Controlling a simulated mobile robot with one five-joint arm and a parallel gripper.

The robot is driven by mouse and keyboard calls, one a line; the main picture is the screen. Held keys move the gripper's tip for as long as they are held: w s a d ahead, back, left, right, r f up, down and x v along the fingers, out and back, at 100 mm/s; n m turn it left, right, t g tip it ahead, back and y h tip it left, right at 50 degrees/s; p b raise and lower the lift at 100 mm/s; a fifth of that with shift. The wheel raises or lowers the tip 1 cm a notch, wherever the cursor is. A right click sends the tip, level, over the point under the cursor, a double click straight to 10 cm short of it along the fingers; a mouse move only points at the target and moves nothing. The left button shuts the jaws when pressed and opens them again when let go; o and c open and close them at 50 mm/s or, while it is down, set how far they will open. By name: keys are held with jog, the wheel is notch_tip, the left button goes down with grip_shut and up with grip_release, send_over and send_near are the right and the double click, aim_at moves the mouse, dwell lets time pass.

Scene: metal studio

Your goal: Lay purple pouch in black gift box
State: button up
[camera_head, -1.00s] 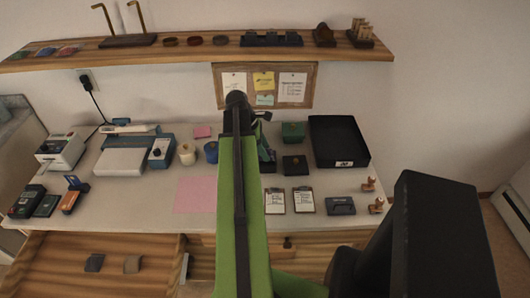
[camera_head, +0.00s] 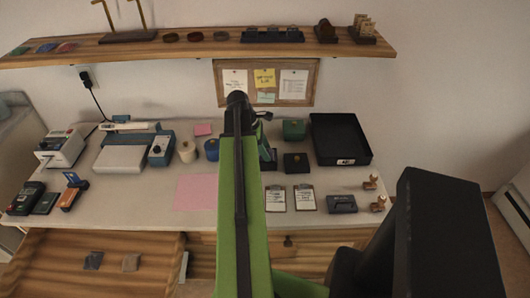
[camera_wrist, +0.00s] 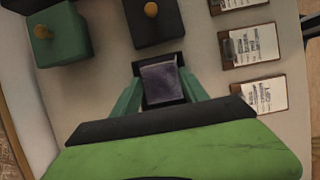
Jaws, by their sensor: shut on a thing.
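My gripper (camera_wrist: 161,92) is shut on the purple pouch (camera_wrist: 162,83), which hangs between the two green fingers. Just around and behind the pouch is a dark, box-like shape, which looks like the open black gift box (camera_wrist: 139,68). I cannot tell whether the pouch is inside it or above it. Beside it sits a black square piece with a gold knob (camera_wrist: 160,34), also in the head view (camera_head: 296,163); I cannot tell if it is a lid or a closed box. In the head view my arm mostly hides the gripper (camera_head: 267,150) and the pouch.
A green box with a knob (camera_head: 294,130) and a large black tray (camera_head: 322,156) stand at the back right. Two clipboards (camera_head: 276,199) (camera_head: 305,199) lie in front. A pink sheet (camera_head: 195,192) is left of my arm. An open drawer (camera_head: 60,276) is at the lower left.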

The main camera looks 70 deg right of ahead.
jog(key=o, duration=1.4)
jog(key=p+v, duration=0.7)
jog(key=v, duration=0.1)
jog(key=shift+s, duration=0.1)
